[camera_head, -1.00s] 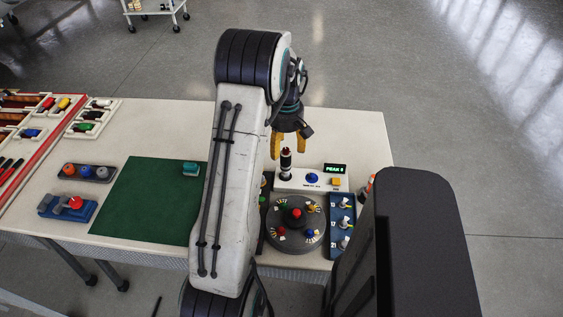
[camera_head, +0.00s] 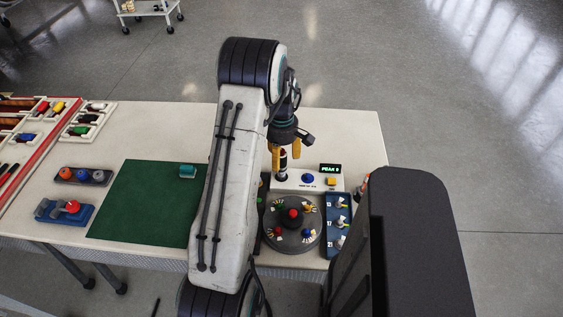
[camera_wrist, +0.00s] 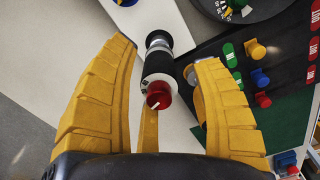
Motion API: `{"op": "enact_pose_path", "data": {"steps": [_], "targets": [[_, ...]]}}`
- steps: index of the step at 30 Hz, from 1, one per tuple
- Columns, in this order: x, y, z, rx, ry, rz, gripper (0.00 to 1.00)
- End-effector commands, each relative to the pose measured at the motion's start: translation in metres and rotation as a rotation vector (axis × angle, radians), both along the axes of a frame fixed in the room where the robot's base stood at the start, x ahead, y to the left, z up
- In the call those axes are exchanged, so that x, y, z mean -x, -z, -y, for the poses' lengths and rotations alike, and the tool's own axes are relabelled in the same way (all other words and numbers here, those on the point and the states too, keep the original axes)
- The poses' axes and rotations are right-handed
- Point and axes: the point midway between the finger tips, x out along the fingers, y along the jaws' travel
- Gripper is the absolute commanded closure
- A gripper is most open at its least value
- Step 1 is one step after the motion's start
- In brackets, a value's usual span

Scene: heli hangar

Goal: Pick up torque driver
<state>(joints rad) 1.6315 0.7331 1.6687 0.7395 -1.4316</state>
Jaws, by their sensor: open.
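The torque driver (camera_wrist: 158,62) stands upright, with a black body, a pale band and a red cap. In the head view the driver (camera_head: 283,163) rises from the left end of the white tester (camera_head: 291,184), partly hidden by the fingers. My gripper (camera_wrist: 165,55) has yellow fingers, open on both sides of the driver. The red cap lies between them, nearer the palm. I see a gap on the left; on the right the finger is close, and I cannot tell whether it touches. In the head view my gripper (camera_head: 285,153) is above the tester.
A round grey turntable (camera_head: 292,236) with a red knob is in front of the tester. A blue rack (camera_head: 338,222) stands to its right. A green mat (camera_head: 143,205) lies left of my arm, with a teal block (camera_head: 188,171) on it. The table's back strip is clear.

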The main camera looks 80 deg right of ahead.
Motion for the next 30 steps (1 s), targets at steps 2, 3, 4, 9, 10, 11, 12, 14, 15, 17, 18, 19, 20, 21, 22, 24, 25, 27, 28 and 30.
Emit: {"op": "enact_pose_path", "data": {"steps": [2,3,4,9,10,11,12,14,15,17,18,19,20,21,22,24,25,27,28,30], "targets": [[0.0,0.009,0.0,-0.004,0.0,0.0,0.4],[0.0,0.014,0.0,-0.004,0.0,0.0,0.4],[0.0,0.017,0.0,-0.004,0.0,0.0,0.4],[0.0,0.029,0.0,-0.001,0.001,0.0,0.4],[0.0,0.03,0.0,-0.001,0.001,0.0,0.4],[0.0,0.031,0.0,-0.001,0.001,0.0,0.4],[0.0,0.031,0.0,-0.001,0.001,0.0,0.4],[0.0,0.032,0.0,-0.001,0.001,0.0,0.4],[0.0,0.031,0.0,-0.001,0.001,0.0,0.4],[0.0,0.031,0.0,-0.001,0.001,0.0,0.4],[0.0,0.031,0.0,0.0,0.001,0.0,0.38],[0.0,0.031,0.0,0.0,0.001,0.0,0.4],[0.0,0.031,0.0,0.0,0.001,0.0,0.43],[0.0,0.031,0.001,0.0,0.001,0.0,0.46],[0.0,0.031,0.001,0.0,0.001,0.0,0.49],[0.0,0.031,0.001,0.0,0.001,0.0,0.55],[0.0,0.031,0.001,0.0,0.001,0.0,0.58],[0.0,0.031,0.001,0.0,0.001,0.0,0.64],[0.0,0.031,0.001,0.0,0.001,0.0,0.67],[0.0,0.031,0.001,0.0,0.001,0.0,0.73]]}}
